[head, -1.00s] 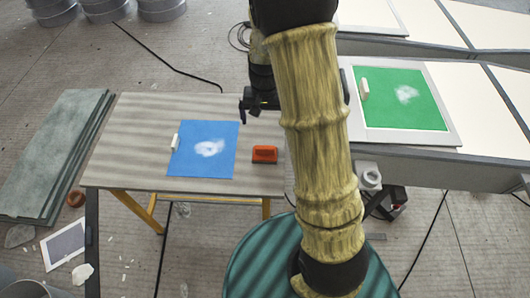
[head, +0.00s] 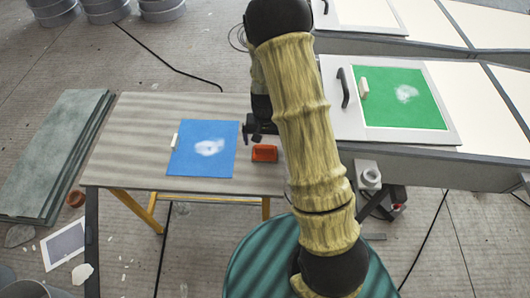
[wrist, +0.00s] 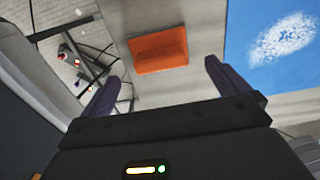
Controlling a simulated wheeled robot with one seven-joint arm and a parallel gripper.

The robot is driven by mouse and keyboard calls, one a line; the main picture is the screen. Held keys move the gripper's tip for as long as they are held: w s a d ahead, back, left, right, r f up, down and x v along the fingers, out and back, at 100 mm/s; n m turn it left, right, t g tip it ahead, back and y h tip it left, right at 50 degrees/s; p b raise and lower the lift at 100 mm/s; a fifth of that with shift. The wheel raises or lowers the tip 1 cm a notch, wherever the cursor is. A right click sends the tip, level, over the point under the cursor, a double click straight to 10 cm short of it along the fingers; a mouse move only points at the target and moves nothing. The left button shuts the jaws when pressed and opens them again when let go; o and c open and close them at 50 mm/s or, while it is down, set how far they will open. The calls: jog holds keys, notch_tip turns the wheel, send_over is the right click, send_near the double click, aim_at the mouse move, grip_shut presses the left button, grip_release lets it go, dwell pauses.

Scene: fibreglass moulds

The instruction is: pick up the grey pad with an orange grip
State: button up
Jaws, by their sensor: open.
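The pad with the orange grip (head: 264,153) lies on the table near its right edge, right of a blue sheet. Its orange top also shows in the wrist view (wrist: 158,48); its grey part I cannot make out clearly. My gripper (wrist: 162,72) is open and empty, with its two dark fingers apart and the orange grip ahead between and beyond their tips. In the head view my gripper (head: 260,136) is just behind the pad, partly covered by my arm.
The wooden table (head: 130,150) bears a blue sheet (head: 190,160) with a white patch and a small pale block (head: 174,140). At right a grey mould stand holds a green panel (head: 410,110) and a black handle (head: 343,88). The table's left part is clear.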

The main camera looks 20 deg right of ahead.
aim_at(265, 146)
jog(key=f, duration=0.5)
jog(key=shift+s+a+f, duration=0.15)
jog(key=shift+s, duration=0.15)
jog(key=shift+c, duration=0.2)
jog(key=c, duration=0.9)
notch_tip(265, 146, up, 10)
jog(key=shift+r, duration=0.1)
